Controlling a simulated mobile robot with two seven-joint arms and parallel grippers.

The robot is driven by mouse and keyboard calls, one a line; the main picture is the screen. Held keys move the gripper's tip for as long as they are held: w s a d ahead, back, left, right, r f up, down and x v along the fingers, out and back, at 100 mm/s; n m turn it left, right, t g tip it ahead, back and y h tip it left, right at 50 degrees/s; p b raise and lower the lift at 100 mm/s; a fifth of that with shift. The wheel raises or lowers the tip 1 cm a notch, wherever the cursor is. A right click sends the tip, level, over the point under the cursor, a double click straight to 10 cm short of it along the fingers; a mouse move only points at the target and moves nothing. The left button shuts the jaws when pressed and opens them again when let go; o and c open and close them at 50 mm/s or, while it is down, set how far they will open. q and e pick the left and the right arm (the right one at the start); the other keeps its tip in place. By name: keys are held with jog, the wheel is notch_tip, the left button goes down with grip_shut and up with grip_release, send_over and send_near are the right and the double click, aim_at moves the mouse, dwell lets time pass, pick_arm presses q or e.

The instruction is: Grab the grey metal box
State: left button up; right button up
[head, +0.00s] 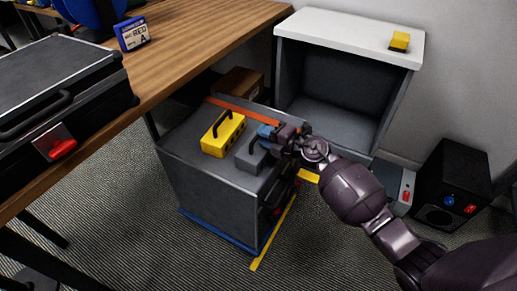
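The grey metal box (250,158) sits on top of a dark grey cabinet (215,180), to the right of a yellow box with a black handle. My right gripper (276,140) is at the box's right side, close to its top, with the arm coming in from the lower right. The fingers are small and dark and partly overlap the box, so I cannot tell whether they are open or closed around it. The box's right end is hidden by the gripper. My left gripper is not in view.
The yellow box (223,134) stands close on the left. A blue object (265,131) lies just behind the grey box. An open white-topped cabinet (345,35) stands behind. A wooden table (185,50) with a black case (60,85) is at left. A black speaker-like box (452,185) stands right.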

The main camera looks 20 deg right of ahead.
jog(key=shift+w+a+f, duration=0.45)
jog(key=shift+w, duration=0.3)
jog(key=shift+w+a+r, duration=0.15)
jog(key=shift+w, duration=0.1)
grip_shut()
dwell(0.7)
jog(key=shift+r, duration=0.15)
